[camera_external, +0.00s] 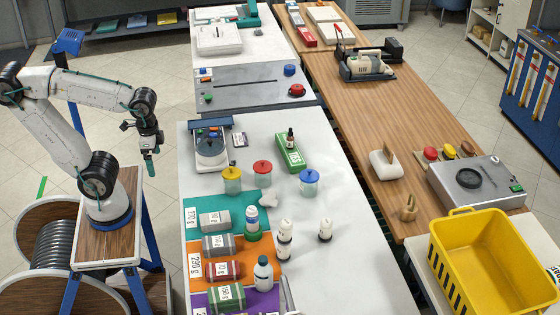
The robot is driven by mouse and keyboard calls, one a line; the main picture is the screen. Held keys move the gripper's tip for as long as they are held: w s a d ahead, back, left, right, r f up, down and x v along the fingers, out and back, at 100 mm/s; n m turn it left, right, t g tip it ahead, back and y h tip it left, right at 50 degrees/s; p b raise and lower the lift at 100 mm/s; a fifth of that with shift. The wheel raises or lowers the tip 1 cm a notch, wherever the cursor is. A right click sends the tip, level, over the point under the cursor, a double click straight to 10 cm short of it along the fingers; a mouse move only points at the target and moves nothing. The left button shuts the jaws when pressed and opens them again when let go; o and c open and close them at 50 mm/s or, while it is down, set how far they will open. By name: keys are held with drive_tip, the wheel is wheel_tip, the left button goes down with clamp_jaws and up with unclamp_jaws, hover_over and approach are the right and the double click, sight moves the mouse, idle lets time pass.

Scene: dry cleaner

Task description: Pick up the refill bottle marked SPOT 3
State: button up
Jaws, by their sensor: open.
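My gripper (151,166) hangs pointing down left of the white table (350,275), empty and away from every bottle. Several bottles stand on this table. One white bottle with a blue band (252,221) stands over the teal mat, with green at its base. A bottle with a pale label and dark cap (263,273) stands near the purple mat. A small dark bottle (291,141) is at the green tray. I cannot read SPOT 3 on any bottle.
Grey, red and green weight-marked rolls (215,220) lie on the coloured mats. Jars with yellow, red and blue lids (309,182) and a scale (211,149) stand behind. A yellow crate (480,265) is at right. The white table's right front is clear.

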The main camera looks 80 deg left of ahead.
drive_tip(key=shift+s+a+r+n+t, duration=0.3)
drive_tip(key=shift+s+a+n+t, duration=0.05)
drive_tip(key=shift+s+a, duration=0.3)
drive_tip(key=shift+s+a+r+n+t, duration=0.25)
drive_tip(key=shift+s+a+n+t, duration=0.1)
drive_tip(key=shift+s+a, duration=0.2)
drive_tip(key=shift+w, duration=0.1)
drive_tip(key=c, duration=1.1)
drive_tip(key=shift+o, duration=0.2)
